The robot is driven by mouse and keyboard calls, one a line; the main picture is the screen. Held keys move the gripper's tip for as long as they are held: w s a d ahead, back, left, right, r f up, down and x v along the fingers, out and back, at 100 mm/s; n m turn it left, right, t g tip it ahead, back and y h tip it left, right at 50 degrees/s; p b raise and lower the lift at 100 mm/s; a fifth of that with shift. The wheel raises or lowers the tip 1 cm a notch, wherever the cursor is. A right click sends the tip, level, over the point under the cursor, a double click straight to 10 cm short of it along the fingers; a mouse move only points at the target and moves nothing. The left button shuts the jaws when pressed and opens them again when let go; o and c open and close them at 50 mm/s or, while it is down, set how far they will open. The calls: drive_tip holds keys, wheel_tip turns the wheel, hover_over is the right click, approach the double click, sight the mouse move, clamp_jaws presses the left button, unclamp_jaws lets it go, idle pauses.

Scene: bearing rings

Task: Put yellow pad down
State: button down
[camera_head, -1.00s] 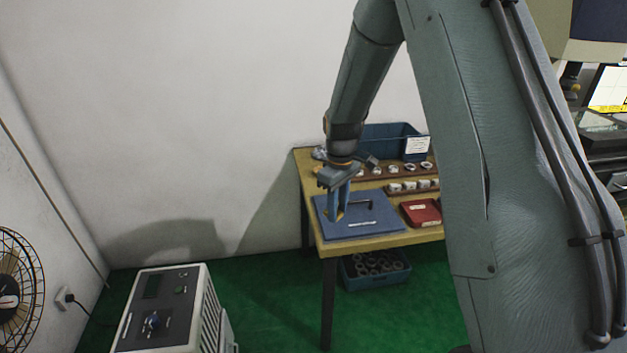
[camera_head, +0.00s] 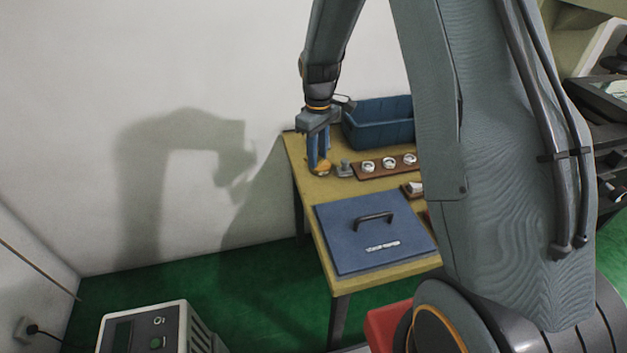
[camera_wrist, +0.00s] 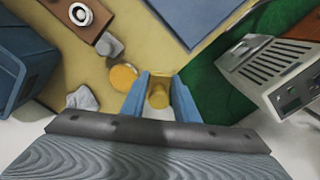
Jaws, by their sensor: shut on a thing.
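My gripper (camera_wrist: 160,90) is shut on a small yellow piece, which I take to be the yellow pad (camera_wrist: 158,97), seen between its two blue fingers in the wrist view. In the head view my gripper (camera_head: 319,152) points down over the far left corner of the wooden table (camera_head: 318,193). A flat round orange-yellow disc (camera_wrist: 122,77) lies beside the fingers in the wrist view. In the head view a yellow-orange patch (camera_head: 321,169) shows at the fingertips; I cannot tell whether it is the pad or the disc. Whether the pad touches the table is unclear.
A grey metal piece (camera_head: 345,169) and a brown rack with white rings (camera_head: 388,166) stand right of the gripper. A blue bin (camera_head: 378,124) is behind. A blue plate with a black handle (camera_head: 352,238) lies in front. Bare table lies between plate and gripper.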

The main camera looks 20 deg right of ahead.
sight(318, 192)
drive_tip(key=m, duration=0.3)
drive_tip(key=shift+s+r+m, duration=0.1)
drive_tip(key=shift+s+m, duration=0.2)
drive_tip(key=shift+s, duration=0.05)
drive_tip(key=shift+s+f+m+p, duration=0.1)
drive_tip(key=shift+f+m+p, duration=0.55)
drive_tip(key=shift+f, duration=1.05)
drive_tip(key=shift+s+f+m+p, duration=0.15)
drive_tip(key=shift+f+m+p, duration=0.4)
drive_tip(key=shift+f, duration=1.1)
drive_tip(key=shift+s+f+m+p, duration=0.1)
drive_tip(key=shift+f+m+p, duration=0.55)
drive_tip(key=shift+f, duration=1.05)
drive_tip(key=shift+f, duration=0.15)
drive_tip(key=c, duration=1.4)
unclamp_jaws()
